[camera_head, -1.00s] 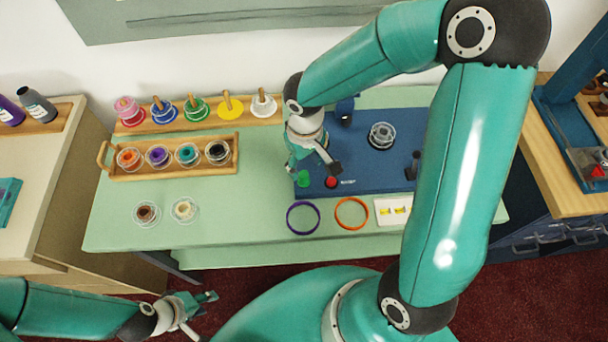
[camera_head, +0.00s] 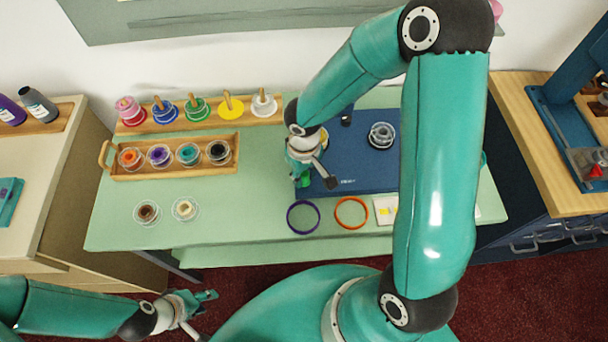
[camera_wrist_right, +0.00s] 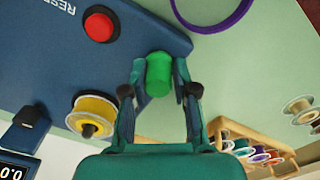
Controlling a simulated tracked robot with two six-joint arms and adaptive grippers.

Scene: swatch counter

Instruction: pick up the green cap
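The green cap (camera_wrist_right: 159,73) is a short upright-looking cylinder at the near left corner of the blue board (camera_wrist_right: 150,25). In the head view it shows as a small green patch (camera_head: 304,181) below my right gripper (camera_head: 312,180). In the right wrist view the cap is between the two fingertips of my right gripper (camera_wrist_right: 160,80), one finger close along each side. Whether both fingers press on it is not clear, and its underside is hidden. My left gripper (camera_head: 200,306) is low at the front left, away from the counter, with its fingers apart and empty.
A red button (camera_wrist_right: 99,27) and a yellow spool (camera_wrist_right: 92,116) are near the right gripper. A purple ring (camera_head: 303,217) and an orange ring (camera_head: 351,213) lie in front of the board. A wooden tray (camera_head: 172,172) of spools stands left. The counter between is clear.

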